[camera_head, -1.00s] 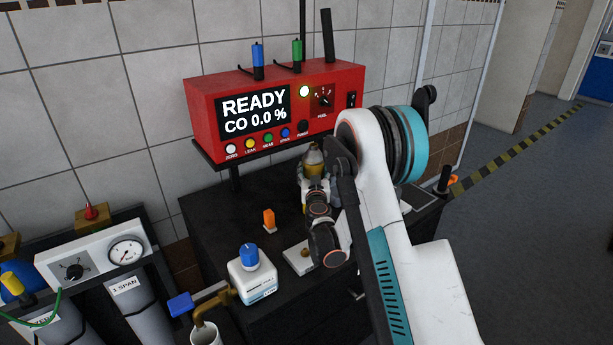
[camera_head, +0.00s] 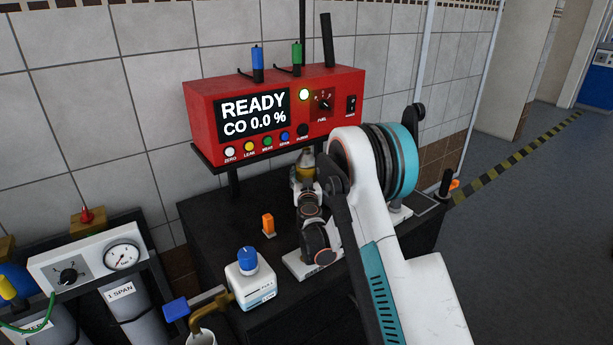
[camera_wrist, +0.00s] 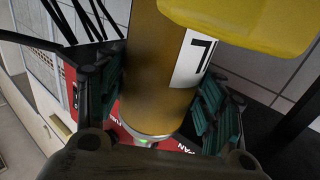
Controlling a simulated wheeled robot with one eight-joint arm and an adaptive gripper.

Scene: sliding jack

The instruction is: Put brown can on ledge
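The brown can (camera_wrist: 158,75) fills the middle of the wrist view, with a white label bearing a black 7 and a yellow part (camera_wrist: 245,20) at its upper end there. My gripper (camera_wrist: 160,100) has its green finger pads on both sides of the can and appears shut on it. In the head view the can (camera_head: 306,162) shows small beyond my wrist, just in front of the red analyser's lower right. My arm partly hides it. A black shelf (camera_head: 212,158) carries the analyser; I cannot tell whether it is the ledge.
The red analyser (camera_head: 205,130) stands above the black bench (camera_head: 205,215). A white bottle with a blue cap (camera_head: 250,285) and an orange item (camera_head: 268,224) are left of my arm. A gauge panel (camera_head: 95,258) stands at lower left. Open floor lies right.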

